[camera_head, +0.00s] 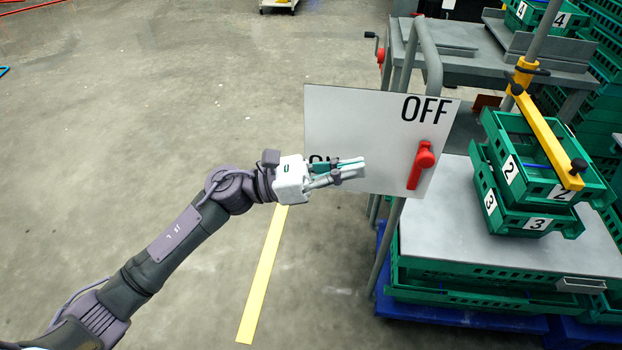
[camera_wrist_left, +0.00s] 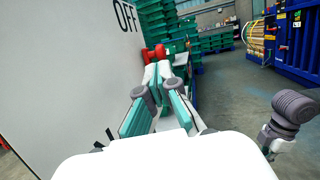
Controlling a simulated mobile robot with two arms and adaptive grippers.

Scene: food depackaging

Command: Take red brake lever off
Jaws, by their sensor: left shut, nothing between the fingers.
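The red brake lever (camera_head: 421,166) is mounted on a white panel (camera_head: 340,115) marked OFF at the upper right. Its handle hangs down from its pivot, slightly tilted. My left gripper (camera_head: 362,167) is shut and empty, in front of the panel to the left of the lever, with a gap between them in the head view. It covers part of the lower lettering. In the left wrist view the shut fingers (camera_wrist_left: 164,72) point towards the red lever (camera_wrist_left: 156,52), whose lower part is hidden behind them. Contact cannot be told there.
Right of the panel stands a cart with a grey top (camera_head: 440,215) carrying green crates numbered 2 (camera_head: 512,133) and 3 (camera_head: 555,222). A yellow clamp bar (camera_head: 545,130) crosses the upper crate. The floor left of the panel is clear, with a yellow line (camera_head: 262,275).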

